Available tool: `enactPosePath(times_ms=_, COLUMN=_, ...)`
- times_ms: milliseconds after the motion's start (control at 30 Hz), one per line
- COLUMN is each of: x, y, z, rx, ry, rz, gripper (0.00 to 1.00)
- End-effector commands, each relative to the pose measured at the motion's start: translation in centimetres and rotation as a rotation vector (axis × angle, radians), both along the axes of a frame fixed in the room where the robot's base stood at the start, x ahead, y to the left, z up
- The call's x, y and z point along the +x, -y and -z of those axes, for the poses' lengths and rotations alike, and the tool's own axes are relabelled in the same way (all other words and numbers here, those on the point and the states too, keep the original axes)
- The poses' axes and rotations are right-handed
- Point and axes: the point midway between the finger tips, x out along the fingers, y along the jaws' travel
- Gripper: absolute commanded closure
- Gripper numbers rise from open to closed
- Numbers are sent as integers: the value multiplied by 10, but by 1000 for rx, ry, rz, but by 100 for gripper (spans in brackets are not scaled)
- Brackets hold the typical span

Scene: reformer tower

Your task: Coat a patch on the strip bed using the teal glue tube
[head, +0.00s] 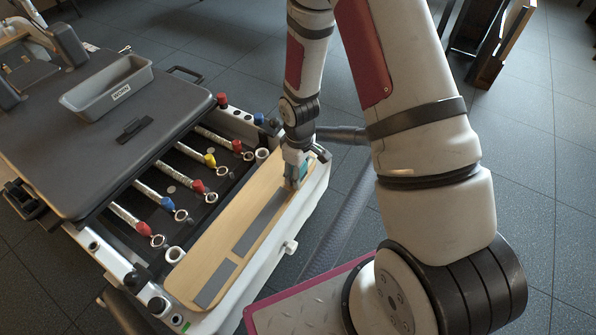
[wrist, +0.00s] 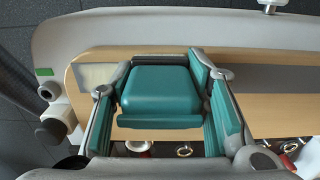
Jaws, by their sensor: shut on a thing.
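My gripper (head: 294,181) is low over the far end of the strip bed (head: 205,245), a pale wooden board with rounded ends. In the wrist view my gripper (wrist: 163,105) is shut on the teal glue tube (wrist: 160,92), a block-like teal body with a dark bar along its upper edge. Teal finger pads flank it. In the head view the fingers mostly hide the tube. A long dark grey strip (head: 262,220) and a shorter one (head: 215,283) lie on the board. A pale patch (wrist: 96,75) shows left of the gripper. I cannot tell whether the tube touches the board.
Several springs with red, yellow and blue ends (head: 152,187) lie beside the board. A black padded carriage (head: 90,150) carries a grey tray (head: 108,85). A white frame rail (head: 270,265) runs along the board's outer side. Open floor lies beyond.

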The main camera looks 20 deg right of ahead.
Motion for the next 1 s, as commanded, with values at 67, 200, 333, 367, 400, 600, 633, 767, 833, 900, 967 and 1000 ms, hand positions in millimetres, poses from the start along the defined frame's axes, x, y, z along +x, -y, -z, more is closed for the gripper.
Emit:
enactPosePath(times_ms=67, x=4, y=-3, z=-1, rx=1, ry=1, rz=-1, gripper=83)
enactPosePath(times_ms=200, x=10, y=-7, z=-2, rx=0, ry=2, rz=0, gripper=83)
enactPosePath(times_ms=333, x=12, y=-9, z=-2, rx=0, ry=2, rz=0, gripper=83)
enactPosePath(times_ms=367, x=12, y=-9, z=-2, rx=0, ry=2, rz=0, gripper=83)
enactPosePath(times_ms=400, x=14, y=-10, z=-1, rx=0, ry=2, rz=0, gripper=83)
enactPosePath(times_ms=600, x=22, y=-16, z=0, rx=0, ry=2, rz=0, gripper=83)
enactPosePath(times_ms=633, x=23, y=-17, z=0, rx=1, ry=2, rz=0, gripper=83)
enactPosePath(times_ms=767, x=22, y=-16, z=0, rx=1, ry=1, rz=1, gripper=83)
enactPosePath(times_ms=833, x=20, y=-15, z=0, rx=1, ry=1, rz=1, gripper=83)
enactPosePath(times_ms=900, x=18, y=-13, z=1, rx=0, ry=1, rz=1, gripper=83)
enactPosePath(times_ms=967, x=15, y=-11, z=1, rx=0, ry=1, rz=0, gripper=83)
enactPosePath(times_ms=1000, x=13, y=-9, z=2, rx=1, ry=1, rz=0, gripper=83)
